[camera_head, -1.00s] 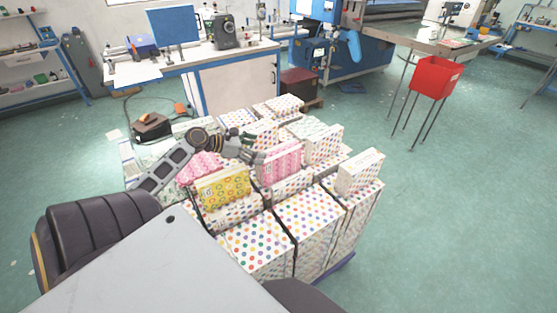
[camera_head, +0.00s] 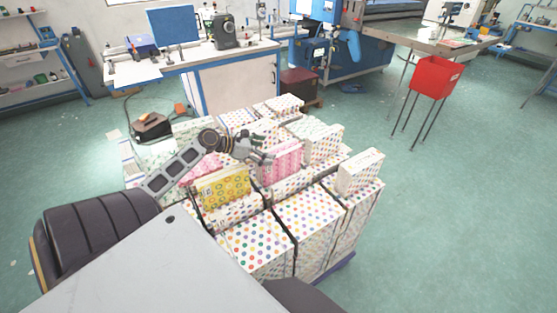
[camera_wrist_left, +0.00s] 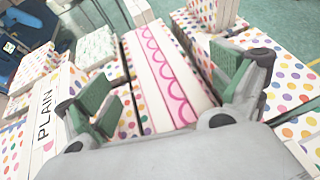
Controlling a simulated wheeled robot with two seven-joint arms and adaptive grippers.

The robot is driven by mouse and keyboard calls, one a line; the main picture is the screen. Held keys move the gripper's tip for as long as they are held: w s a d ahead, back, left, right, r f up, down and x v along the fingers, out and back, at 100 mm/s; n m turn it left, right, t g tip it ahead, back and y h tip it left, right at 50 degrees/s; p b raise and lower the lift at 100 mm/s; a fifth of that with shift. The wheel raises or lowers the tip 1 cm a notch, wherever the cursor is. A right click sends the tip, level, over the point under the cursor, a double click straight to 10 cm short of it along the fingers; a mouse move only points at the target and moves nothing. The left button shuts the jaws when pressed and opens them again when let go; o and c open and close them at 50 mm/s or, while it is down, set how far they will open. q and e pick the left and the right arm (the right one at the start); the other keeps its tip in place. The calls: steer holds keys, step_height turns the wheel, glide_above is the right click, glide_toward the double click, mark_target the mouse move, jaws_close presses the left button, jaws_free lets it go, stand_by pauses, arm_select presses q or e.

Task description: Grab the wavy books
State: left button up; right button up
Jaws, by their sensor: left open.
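The wavy books show as a pink patterned block (camera_head: 281,163) standing upright on the dotted packs in the head view. In the left wrist view their white spine side with a pink scalloped line (camera_wrist_left: 165,75) lies between my fingers. My left gripper (camera_head: 264,155) is open, right by the upper left of the pink block. In the left wrist view the green-padded fingers of my left gripper (camera_wrist_left: 170,88) are apart, one on each side of the spine. I cannot tell whether they touch it. My right gripper is out of view.
A yellow patterned block (camera_head: 224,187) stands nearer on the left, and more pink books (camera_head: 205,167) lie partly behind my arm. Dotted packs (camera_head: 310,209) surround the block closely. A book marked PLAIN (camera_wrist_left: 45,115) is left in the wrist view. Open floor (camera_head: 450,220) lies right.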

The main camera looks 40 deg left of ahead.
mark_target(275, 152)
arm_select(q)
steer(key=shift+x, duration=1.95)
steer(key=c, duration=0.9)
steer(key=shift+s+d+f, duration=0.1)
jaws_close()
